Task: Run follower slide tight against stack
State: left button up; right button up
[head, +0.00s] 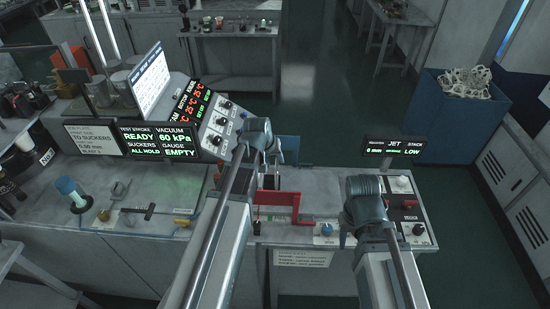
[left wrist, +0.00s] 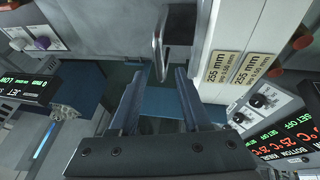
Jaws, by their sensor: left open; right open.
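A red bracket-shaped piece (head: 282,198) lies across the near middle of the machine bench; I cannot tell whether it is the follower slide. A stack is not clearly visible, and a small display (head: 394,146) reads JET and STACK LOW. My left gripper (head: 272,158) is above the bench, just beyond the red piece. In the left wrist view its fingers (left wrist: 158,78) are apart, with a polished metal bar (left wrist: 159,48) ahead between their tips and nothing visibly gripped. My right gripper (head: 346,238) is low over the bench's near right part; its fingertips are mostly hidden.
A display reading READY and VACUUM 60 kPa (head: 160,140) and a sloped control panel (head: 218,122) stand left of my left gripper. A blue bin with pale scrap (head: 450,115) stands on the floor at right.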

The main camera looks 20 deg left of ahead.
pick_arm(q)
jog(key=p+v, duration=0.9)
jog(key=v, duration=0.2)
jog(key=shift+r, duration=0.2)
jog(key=shift+s, duration=0.1)
jog(key=s+d+f+m+g+b, duration=0.1)
jog(key=s+d+f+m+g, duration=0.25)
jog(key=s+d, duration=0.6)
jog(key=s+d+f+m+b, duration=0.1)
jog(key=s+d+f+b, duration=0.1)
jog(key=f+b, duration=0.5)
jog(key=s+d+f+m+g+y+b, duration=0.1)
jog(key=d+f+b, duration=0.3)
jog(key=f+b, duration=0.4)
jog(key=s+d+f+m+y+b, duration=0.1)
jog(key=s+d+f+m+b, duration=0.1)
jog(key=f+b, duration=0.6)
jog(key=shift+s+d+g, duration=0.35)
jog(key=shift+s+d, duration=0.2)
jog(key=shift+s, duration=0.4)
dwell(0.4)
